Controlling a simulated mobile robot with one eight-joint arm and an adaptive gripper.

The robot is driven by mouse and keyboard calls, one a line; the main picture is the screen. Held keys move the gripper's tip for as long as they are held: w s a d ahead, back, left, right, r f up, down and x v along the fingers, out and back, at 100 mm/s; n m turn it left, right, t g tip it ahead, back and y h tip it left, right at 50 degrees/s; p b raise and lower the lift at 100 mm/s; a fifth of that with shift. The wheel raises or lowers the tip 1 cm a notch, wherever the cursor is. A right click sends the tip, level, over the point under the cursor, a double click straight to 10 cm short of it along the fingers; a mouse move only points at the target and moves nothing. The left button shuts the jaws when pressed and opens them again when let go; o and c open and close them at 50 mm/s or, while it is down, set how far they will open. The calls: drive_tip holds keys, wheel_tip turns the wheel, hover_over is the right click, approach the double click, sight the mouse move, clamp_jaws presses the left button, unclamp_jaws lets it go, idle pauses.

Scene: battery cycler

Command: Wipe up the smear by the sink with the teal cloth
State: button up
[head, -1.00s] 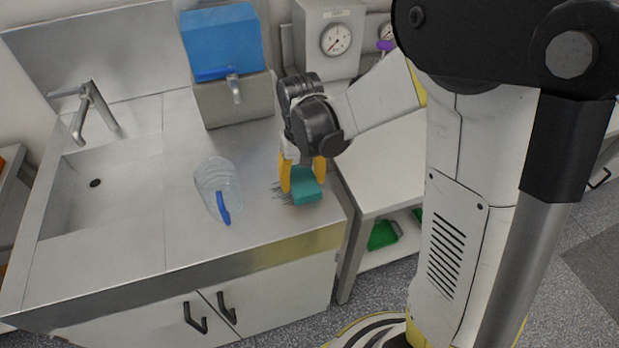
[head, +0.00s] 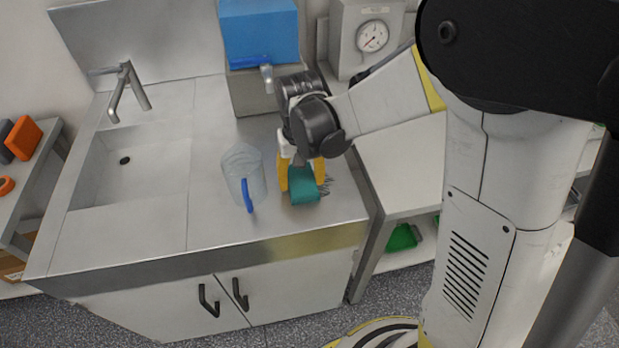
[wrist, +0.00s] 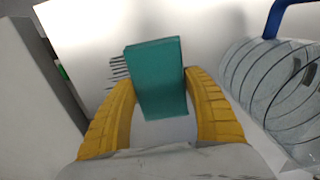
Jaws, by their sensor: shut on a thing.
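The teal cloth (head: 305,186) is a folded block, held between the yellow fingers of my gripper (head: 301,172) low over the steel counter. In the wrist view the cloth (wrist: 156,75) sits between both yellow fingers (wrist: 158,85), which are shut on it. The smear (head: 326,185) is a patch of thin dark strokes on the counter, just right of the cloth. In the wrist view the smear (wrist: 118,72) shows at the cloth's left edge; the cloth may hide part of it. The sink (head: 135,165) is at the left. I cannot tell whether the cloth touches the counter.
A clear jug (head: 243,170) with a blue handle stands close left of my gripper; it also shows in the wrist view (wrist: 270,85). A blue-topped tank (head: 260,35) with a tap stands behind. The counter's front edge is close. A gauge box (head: 365,40) is behind right.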

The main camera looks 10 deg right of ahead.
sight(289, 185)
drive_tip(key=shift+a+f, duration=0.1)
drive_tip(key=shift+a, duration=1.5)
drive_tip(key=shift+d, duration=4.95)
drive_tip(key=shift+s+d+b, duration=0.1)
drive_tip(key=shift+d+b, duration=0.3)
drive_tip(key=shift+d, duration=1.2)
drive_tip(key=shift+s, duration=0.55)
drive_tip(key=shift+a, duration=6.55)
drive_tip(key=shift+d+b, duration=0.3)
drive_tip(key=shift+d, duration=6.25)
drive_tip(key=shift+r, duration=0.2)
